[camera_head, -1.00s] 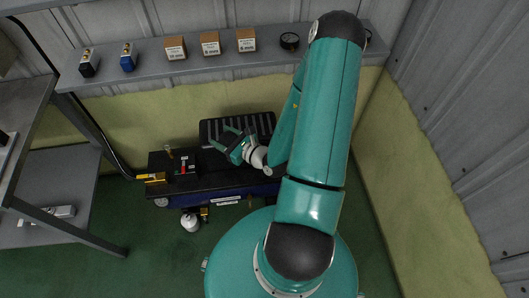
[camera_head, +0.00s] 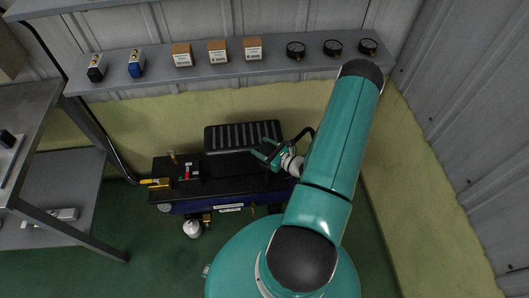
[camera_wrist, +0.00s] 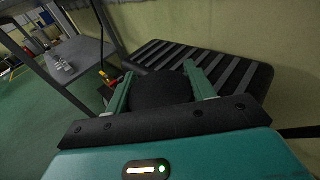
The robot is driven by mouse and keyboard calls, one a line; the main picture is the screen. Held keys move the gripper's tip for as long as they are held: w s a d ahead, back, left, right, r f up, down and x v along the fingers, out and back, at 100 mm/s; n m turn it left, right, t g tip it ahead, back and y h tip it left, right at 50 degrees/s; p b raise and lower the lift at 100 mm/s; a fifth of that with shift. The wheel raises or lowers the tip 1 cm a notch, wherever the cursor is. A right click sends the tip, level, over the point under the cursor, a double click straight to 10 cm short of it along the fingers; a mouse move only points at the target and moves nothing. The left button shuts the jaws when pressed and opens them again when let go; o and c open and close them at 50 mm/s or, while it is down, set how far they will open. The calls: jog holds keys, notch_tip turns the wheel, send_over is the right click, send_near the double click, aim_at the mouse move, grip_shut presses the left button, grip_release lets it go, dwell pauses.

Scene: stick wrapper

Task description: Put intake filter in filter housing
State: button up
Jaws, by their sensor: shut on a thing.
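My gripper (camera_wrist: 158,82) is shut on a dark rounded thing, which I take to be the intake filter (camera_wrist: 162,93). It sits between the two green fingers in the wrist view. In the head view my gripper (camera_head: 263,153) hangs over the right part of the black-topped compressor (camera_head: 225,172), just in front of the ribbed black cover (camera_head: 243,137). The filter is too small and dark to make out there. I cannot pick out the filter housing; my gripper and arm hide the compressor's right end.
The ribbed cover (camera_wrist: 205,68) lies just beyond the fingers in the wrist view. A metal table (camera_head: 50,120) stands at left.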

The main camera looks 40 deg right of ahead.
aim_at(265, 152)
jog(key=shift+d+f, duration=0.25)
jog(key=shift+f, duration=1.6)
jog(key=shift+f, duration=0.15)
jog(key=o, duration=1)
